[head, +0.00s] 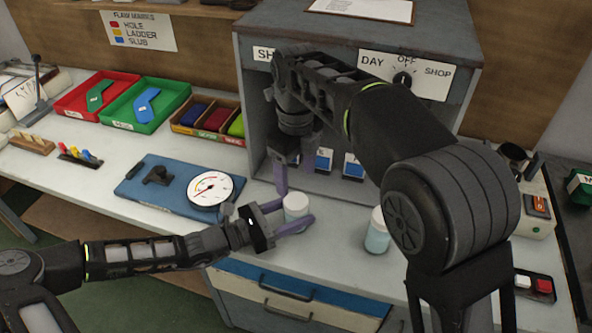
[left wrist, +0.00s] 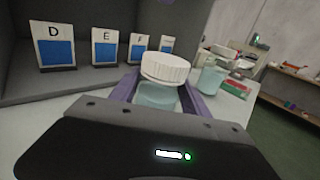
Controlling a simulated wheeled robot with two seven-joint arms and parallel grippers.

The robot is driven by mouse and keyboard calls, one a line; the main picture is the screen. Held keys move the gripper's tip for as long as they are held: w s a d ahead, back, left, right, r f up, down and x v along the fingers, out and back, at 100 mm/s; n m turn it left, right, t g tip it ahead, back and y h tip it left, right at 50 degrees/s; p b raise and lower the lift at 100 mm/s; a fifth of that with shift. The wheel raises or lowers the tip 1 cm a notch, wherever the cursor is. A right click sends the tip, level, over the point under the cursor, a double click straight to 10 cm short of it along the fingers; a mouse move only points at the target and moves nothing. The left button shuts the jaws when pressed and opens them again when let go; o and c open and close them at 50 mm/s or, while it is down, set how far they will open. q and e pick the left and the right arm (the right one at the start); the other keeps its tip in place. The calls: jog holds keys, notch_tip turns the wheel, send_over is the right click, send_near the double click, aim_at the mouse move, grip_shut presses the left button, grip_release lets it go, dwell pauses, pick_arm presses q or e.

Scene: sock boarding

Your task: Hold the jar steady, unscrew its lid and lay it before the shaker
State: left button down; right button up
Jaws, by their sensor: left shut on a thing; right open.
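A small jar with pale blue contents (left wrist: 157,97) and a ribbed white lid (left wrist: 166,67) stands upright on the bench; it also shows in the head view (head: 296,208). The lid sits on the jar. My left gripper (head: 292,222) is shut around the jar's body, below the lid, its purple fingers on either side. My right gripper (head: 294,178) is open and empty, pointing down just above and behind the jar. A similar white-capped container (head: 377,232) stands to the right; I cannot tell whether it is the shaker.
A grey booth (head: 262,95) with lettered cards (left wrist: 54,48) inside stands behind the jar. A blue board with a dial gauge (head: 210,189) lies to the left. Red (head: 72,109) and green trays (head: 128,126) are farther left. The bench's front edge is close to the jar.

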aim_at(296, 201)
notch_tip(296, 201, down, 8)
jog(key=shift+r, duration=0.25)
jog(key=shift+c, duration=0.2)
